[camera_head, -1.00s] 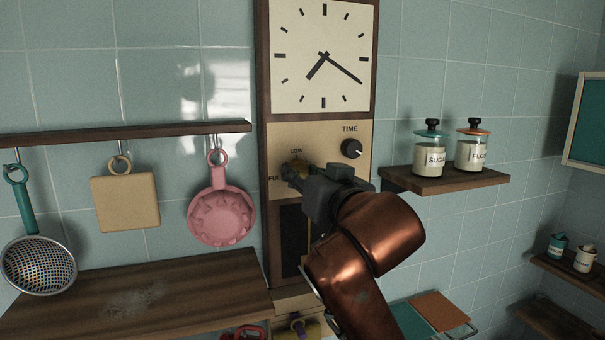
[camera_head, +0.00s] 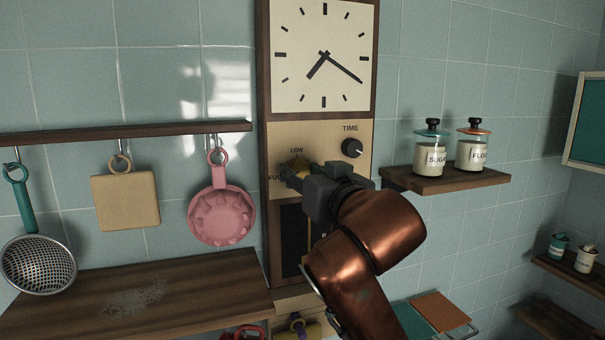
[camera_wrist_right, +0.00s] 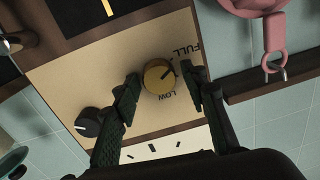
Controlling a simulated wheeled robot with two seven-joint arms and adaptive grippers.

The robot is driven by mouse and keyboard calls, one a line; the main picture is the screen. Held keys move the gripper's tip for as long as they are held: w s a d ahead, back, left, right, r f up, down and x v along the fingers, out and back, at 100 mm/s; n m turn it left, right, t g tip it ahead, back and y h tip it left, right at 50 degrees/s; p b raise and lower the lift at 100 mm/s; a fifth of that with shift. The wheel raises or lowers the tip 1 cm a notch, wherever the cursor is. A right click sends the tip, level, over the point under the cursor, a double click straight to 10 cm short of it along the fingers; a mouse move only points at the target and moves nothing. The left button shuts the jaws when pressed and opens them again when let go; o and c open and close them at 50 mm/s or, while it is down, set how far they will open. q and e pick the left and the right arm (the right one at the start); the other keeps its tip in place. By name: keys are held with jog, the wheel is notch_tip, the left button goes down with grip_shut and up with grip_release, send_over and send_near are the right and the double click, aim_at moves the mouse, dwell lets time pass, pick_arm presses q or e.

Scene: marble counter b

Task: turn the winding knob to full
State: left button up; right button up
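The winding knob (camera_wrist_right: 158,77) is a round yellow-brass knob on the cream panel below the clock face. In the right wrist view its dark pointer mark faces right, between the words LOW and FULL. In the head view the knob (camera_head: 298,164) shows partly behind my gripper. My right gripper (camera_wrist_right: 164,76) is open, with one dark finger on each side of the knob and a visible gap at both sides. In the head view the right gripper (camera_head: 290,172) is at the panel, partly covering the FULL label. My left gripper is not in view.
A black TIME knob (camera_head: 351,148) sits to the right on the same panel. A shelf (camera_head: 450,180) with sugar and flour jars is to the right. A pink pan (camera_head: 221,214) and a board (camera_head: 125,201) hang from a rail at left.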

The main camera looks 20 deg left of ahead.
jog(key=shift+o, duration=0.6)
jog(key=v, duration=1.2)
